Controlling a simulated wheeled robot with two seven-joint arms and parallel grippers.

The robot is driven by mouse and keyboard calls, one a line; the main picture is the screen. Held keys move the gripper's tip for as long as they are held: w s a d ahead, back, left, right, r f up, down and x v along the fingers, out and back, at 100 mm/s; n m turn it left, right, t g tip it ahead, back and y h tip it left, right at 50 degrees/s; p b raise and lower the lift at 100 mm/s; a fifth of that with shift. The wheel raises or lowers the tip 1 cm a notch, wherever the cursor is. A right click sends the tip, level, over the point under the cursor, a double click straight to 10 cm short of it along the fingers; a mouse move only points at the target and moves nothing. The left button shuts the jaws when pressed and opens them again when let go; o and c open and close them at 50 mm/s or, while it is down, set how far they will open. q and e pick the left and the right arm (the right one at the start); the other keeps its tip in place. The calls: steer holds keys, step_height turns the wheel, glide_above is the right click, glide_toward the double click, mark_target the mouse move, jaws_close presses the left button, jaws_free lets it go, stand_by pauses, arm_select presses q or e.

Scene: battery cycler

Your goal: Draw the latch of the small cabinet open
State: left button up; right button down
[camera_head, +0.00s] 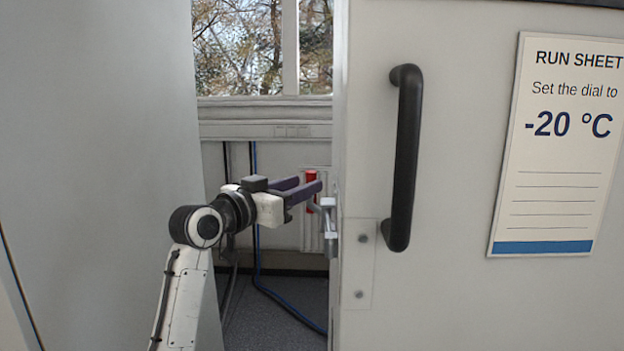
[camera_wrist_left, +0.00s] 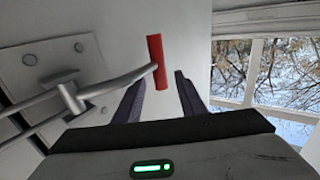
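The cabinet's latch is a silver metal lever with a red grip. In the head view the metal latch (camera_head: 330,222) sits at the left edge of the pale cabinet front (camera_head: 460,290), and its red grip (camera_head: 311,177) shows partly behind a finger. In the left wrist view the lever (camera_wrist_left: 118,82) runs from a bolted plate to the upright red grip (camera_wrist_left: 157,62). My left gripper (camera_head: 309,184) is open, its two purple fingers spread. In the left wrist view the red grip appears between the fingertips (camera_wrist_left: 159,78), with no visible contact. My right gripper is out of view.
A black vertical handle (camera_head: 405,160) stands out from the cabinet front, right of the latch. A run sheet (camera_head: 556,150) reading -20 °C hangs farther right. A grey panel (camera_head: 90,150) stands at left. Cables (camera_head: 262,275) run through the gap below a window (camera_head: 245,45).

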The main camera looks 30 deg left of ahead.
arm_select(q)
steer(key=shift+w+d, duration=0.1)
steer(key=shift+w, duration=2)
jaws_close()
